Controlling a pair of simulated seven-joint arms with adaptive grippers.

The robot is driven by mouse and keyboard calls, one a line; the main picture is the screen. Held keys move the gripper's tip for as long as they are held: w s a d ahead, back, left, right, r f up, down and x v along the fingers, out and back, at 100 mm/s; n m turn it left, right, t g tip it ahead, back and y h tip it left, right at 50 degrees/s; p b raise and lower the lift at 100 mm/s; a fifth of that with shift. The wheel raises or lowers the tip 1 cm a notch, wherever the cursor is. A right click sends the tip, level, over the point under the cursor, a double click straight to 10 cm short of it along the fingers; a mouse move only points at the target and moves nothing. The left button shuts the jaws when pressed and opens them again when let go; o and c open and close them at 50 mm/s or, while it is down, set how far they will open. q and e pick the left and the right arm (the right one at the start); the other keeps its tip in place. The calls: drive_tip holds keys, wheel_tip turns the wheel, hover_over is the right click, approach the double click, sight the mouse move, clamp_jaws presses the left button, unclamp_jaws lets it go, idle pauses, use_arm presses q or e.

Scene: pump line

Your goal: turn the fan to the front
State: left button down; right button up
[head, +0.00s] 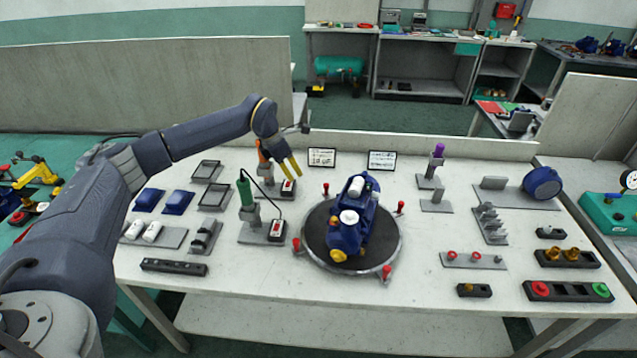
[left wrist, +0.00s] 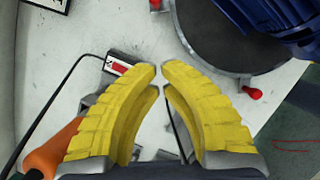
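A blue pump unit (head: 352,220) with white caps on top and a brass-coloured fitting at its near end sits on a round dark turntable (head: 383,252). Red knobs stand around the turntable's rim. I cannot clearly make out which end of the unit carries the fan. In the left wrist view, part of the blue unit (left wrist: 275,20) and the turntable (left wrist: 205,45) show at the upper right. My left gripper (head: 292,174) is above the table, left of and behind the turntable, apart from it. Its yellow fingers (left wrist: 161,72) are nearly together, with nothing between them. My right gripper is not in view.
An orange-handled tool (head: 264,152) stands close beside my left gripper, and a green-handled tool (head: 244,190) stands left of the turntable. Both have cabled holders. Blue and grey trays lie farther left. Small racks and a blue round part (head: 542,182) lie right. Two signs stand behind.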

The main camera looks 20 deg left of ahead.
use_arm(q)
drive_tip(key=x, duration=0.9)
drive_tip(key=shift+d+f, duration=0.1)
drive_tip(key=shift+f, duration=0.1)
drive_tip(key=shift+w+d+f, duration=0.1)
drive_tip(key=shift+w+d, duration=0.6)
drive_tip(key=shift+w, duration=0.15)
drive_tip(key=shift+w+d, duration=0.65)
drive_tip(key=shift+w, duration=0.1)
